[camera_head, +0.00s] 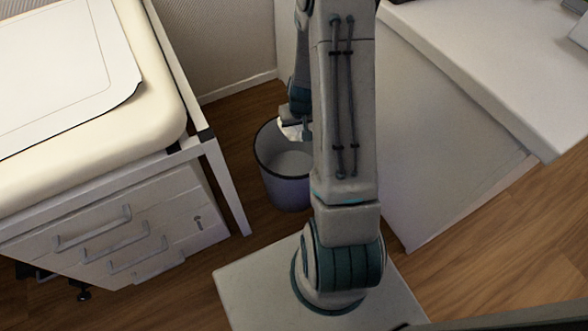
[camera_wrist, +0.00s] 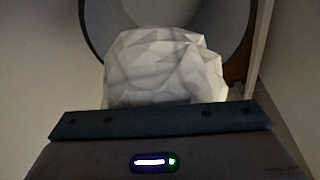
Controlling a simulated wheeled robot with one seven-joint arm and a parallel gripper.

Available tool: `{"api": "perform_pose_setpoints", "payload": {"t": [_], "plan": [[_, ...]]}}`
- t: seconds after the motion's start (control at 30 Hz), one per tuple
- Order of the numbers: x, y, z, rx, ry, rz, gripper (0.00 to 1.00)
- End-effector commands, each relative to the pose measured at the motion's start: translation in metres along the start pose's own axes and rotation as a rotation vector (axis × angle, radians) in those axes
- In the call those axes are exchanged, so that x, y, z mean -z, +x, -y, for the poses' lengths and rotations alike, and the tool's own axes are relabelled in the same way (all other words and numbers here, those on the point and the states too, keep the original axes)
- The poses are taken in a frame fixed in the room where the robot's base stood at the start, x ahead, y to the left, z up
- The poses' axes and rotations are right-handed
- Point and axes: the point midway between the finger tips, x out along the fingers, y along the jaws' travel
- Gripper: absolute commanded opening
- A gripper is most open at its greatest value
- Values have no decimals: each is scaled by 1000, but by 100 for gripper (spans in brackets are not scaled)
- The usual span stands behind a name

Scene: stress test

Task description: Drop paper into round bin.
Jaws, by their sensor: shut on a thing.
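The round bin (camera_head: 286,188) stands on the wooden floor in the head view, grey with a dark rim and open at the top. The paper (camera_wrist: 165,68) is a white, faceted crumpled ball. My gripper (camera_head: 297,133) is shut on the paper at the bin's opening, beside my arm, which hides part of it. In the wrist view my gripper (camera_wrist: 162,112) shows at the bottom with the paper just past its edge. The bin (camera_wrist: 97,40) shows behind the paper, its dark rim curving around it.
A cream padded table (camera_head: 160,110) with a white frame and drawers (camera_head: 130,235) stands left of the bin. A white counter (camera_head: 480,60) stands to the right. A wall (camera_head: 225,45) lies close behind the bin. Bare floor (camera_head: 480,245) shows at the lower right.

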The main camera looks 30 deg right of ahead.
Motion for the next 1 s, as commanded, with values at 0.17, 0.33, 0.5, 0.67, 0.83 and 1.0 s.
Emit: {"api": "perform_pose_setpoints", "payload": {"t": [0.17, 0.33, 0.5, 0.67, 0.83, 1.0], "plan": [[-7, 24, 0, 0, 1, 0, 0], [-8, 30, 0, 0, 2, -1, 0], [-8, 29, 0, 0, 1, -1, 0], [-8, 29, 0, 0, 1, -1, 39], [-8, 29, 0, 0, 1, -1, 39], [-7, 22, 0, 0, 1, -2, 39]]}}
